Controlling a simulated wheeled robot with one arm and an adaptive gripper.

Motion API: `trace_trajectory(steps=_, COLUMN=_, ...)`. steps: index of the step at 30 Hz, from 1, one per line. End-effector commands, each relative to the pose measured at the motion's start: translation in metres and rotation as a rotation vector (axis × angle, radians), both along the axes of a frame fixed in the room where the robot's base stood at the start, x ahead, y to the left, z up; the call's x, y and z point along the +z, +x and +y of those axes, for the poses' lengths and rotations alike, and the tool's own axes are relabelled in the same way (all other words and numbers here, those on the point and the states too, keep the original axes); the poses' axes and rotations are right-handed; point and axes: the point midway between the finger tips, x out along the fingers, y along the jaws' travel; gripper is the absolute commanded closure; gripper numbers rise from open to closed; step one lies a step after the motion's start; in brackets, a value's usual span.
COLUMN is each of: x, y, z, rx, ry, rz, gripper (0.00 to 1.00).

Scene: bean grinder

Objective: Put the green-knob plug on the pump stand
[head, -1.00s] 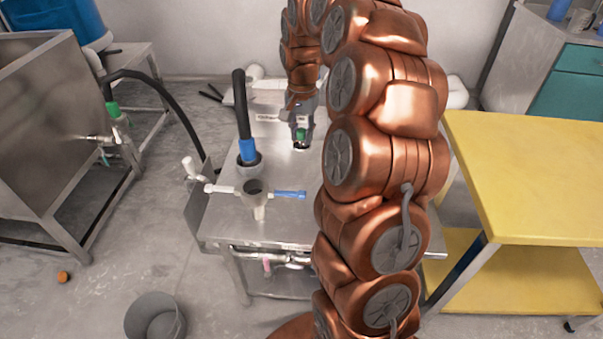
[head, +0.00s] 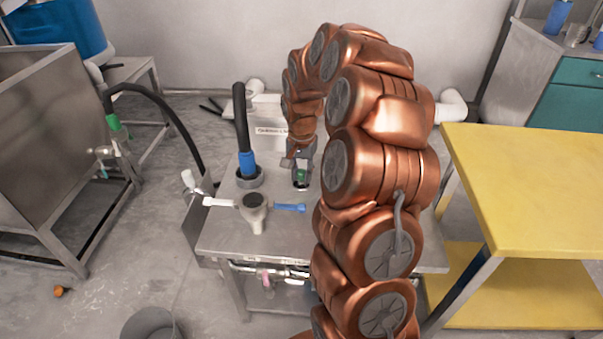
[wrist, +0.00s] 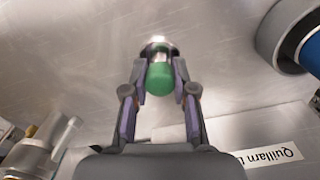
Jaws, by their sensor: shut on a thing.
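The green-knob plug (wrist: 160,78) is between the fingers of my gripper (wrist: 159,88) in the wrist view, with its bright metal part beyond the knob. In the head view its green top (head: 301,174) shows just below my gripper (head: 301,162), over the right part of the steel pump stand (head: 225,243). My gripper is shut on the plug. A dark area shows around the plug's lower end; I cannot tell whether it touches the steel top.
A black hose with a blue collar (head: 247,162) stands upright on the stand, left of my gripper. A grey valve fitting (head: 253,207) with a blue handle (head: 290,208) is nearer. A yellow table (head: 530,190) stands at the right. A grey bucket (head: 150,325) is on the floor.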

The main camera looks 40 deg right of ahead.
Motion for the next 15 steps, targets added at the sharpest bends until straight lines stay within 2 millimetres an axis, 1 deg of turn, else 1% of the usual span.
trace_trajectory(steps=4, x=-0.0028, y=0.0, z=-0.0002, rx=0.0, ry=-0.001, rz=-0.001, gripper=1.0)
trace_trajectory(steps=5, x=-0.0029, y=0.0001, z=-0.0002, rx=0.0, ry=-0.001, rz=-0.001, gripper=0.72)
trace_trajectory(steps=12, x=-0.0023, y=0.0003, z=-0.0001, rx=0.0, ry=-0.001, rz=-0.001, gripper=0.48)
trace_trajectory(steps=15, x=-0.0023, y=0.0003, z=-0.0001, rx=0.0, ry=-0.001, rz=-0.001, gripper=0.48)
